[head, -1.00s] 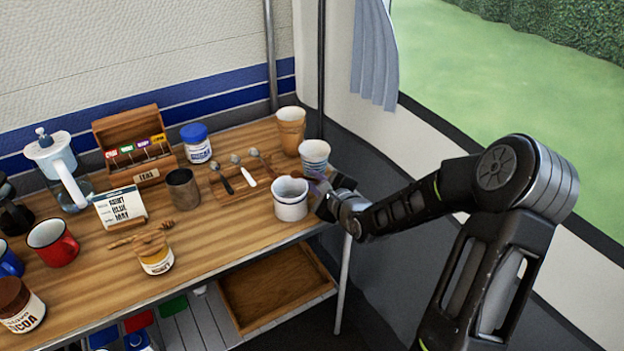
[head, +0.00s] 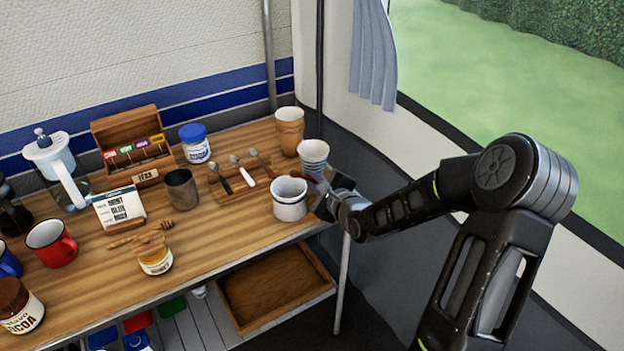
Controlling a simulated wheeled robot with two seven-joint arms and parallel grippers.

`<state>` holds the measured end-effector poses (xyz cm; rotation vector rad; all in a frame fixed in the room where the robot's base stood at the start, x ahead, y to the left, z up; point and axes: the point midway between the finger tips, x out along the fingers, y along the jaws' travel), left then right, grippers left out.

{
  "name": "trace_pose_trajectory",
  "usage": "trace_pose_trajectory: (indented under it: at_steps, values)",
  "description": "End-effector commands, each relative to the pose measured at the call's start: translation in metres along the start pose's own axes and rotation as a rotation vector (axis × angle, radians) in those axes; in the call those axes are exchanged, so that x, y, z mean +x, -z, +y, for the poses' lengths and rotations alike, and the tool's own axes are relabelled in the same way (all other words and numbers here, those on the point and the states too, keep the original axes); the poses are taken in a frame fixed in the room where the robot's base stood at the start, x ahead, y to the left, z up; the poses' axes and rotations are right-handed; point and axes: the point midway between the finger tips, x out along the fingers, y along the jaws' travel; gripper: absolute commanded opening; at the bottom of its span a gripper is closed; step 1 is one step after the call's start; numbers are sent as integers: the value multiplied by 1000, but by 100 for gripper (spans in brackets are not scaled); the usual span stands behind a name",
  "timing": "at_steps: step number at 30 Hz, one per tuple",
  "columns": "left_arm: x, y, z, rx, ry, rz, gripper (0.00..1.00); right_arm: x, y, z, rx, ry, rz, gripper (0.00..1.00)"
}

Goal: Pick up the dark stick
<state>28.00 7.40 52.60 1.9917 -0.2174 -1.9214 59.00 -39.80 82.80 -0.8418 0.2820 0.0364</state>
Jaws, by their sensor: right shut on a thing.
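My right gripper (head: 322,194) is at the right end of the table, close beside a white cup (head: 289,206) with a black rim line. It is shut on a thin thing, apparently the dark stick, which is mostly hidden by the fingers and cup. I cannot make out the stick's full length or whether it touches the cup. A dark-handled spoon (head: 222,180) lies on the small wooden tray (head: 236,191) beside a white-handled and a brown-handled spoon. My left gripper is out of view.
A patterned paper cup (head: 313,155) and stacked tan cups (head: 290,132) stand behind the white cup. A metal cup (head: 182,190), a honey jar (head: 155,259) and a red mug (head: 52,244) stand farther left. Free tabletop (head: 225,238) lies at the front.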

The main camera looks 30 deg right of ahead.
Motion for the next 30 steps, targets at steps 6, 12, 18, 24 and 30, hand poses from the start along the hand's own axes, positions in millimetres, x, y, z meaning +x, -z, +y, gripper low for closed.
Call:
trace_pose_trajectory:
  at_steps: [6,12,18,24,30]
  values:
    - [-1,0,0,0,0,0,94,-2,-4,-4,1,-1,0,0]
    - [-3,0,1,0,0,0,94,-16,-7,-9,0,-1,3,0]
    - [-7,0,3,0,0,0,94,-52,-1,-2,-2,-2,4,0]
    - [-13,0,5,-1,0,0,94,-97,6,7,0,-1,4,0]
    - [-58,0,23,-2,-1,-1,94,-117,5,6,8,-6,3,0]
